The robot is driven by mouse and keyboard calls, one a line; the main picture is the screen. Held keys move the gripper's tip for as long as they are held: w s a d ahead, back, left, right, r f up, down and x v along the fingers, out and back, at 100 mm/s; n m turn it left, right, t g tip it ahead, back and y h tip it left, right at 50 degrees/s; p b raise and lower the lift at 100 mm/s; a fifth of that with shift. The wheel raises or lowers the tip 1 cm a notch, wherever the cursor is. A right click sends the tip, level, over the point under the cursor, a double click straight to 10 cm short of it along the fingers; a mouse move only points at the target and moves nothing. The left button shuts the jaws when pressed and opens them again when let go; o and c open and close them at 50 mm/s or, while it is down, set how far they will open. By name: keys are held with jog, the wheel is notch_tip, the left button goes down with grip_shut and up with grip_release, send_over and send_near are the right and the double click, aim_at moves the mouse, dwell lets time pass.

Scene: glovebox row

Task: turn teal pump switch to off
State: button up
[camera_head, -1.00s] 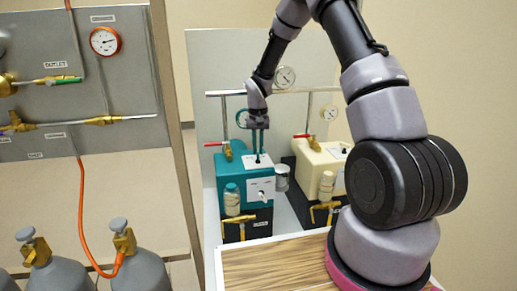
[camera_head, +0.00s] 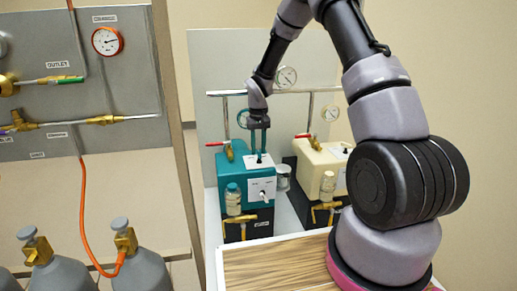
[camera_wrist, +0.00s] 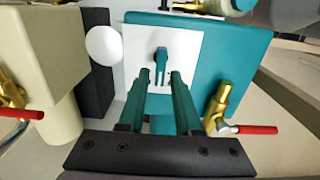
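The teal pump (camera_head: 232,190) stands on the bench, left of the cream pump. Its switch, a small teal lever (camera_wrist: 161,62), rises from a white plate (camera_wrist: 185,50) on the pump's top in the wrist view. My gripper (camera_wrist: 161,80) has two teal fingers, parted with a clear gap between them. The fingertips are close to the lever, and the lever shows just beyond the gap; I cannot tell whether they touch it. In the head view my gripper (camera_head: 260,158) points down over the pump's top.
The cream pump (camera_head: 318,170) stands close on the right. A brass valve with a red handle (camera_wrist: 250,129) is near my fingers in the wrist view. Pipes and a gauge (camera_head: 286,77) rise behind. Gas bottles (camera_head: 140,270) and a grey panel (camera_head: 60,35) are on the left.

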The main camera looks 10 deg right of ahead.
aim_at(259, 151)
dwell(0.3)
notch_tip(259, 151, up, 11)
jog(key=shift+f, duration=0.15)
dwell(0.3)
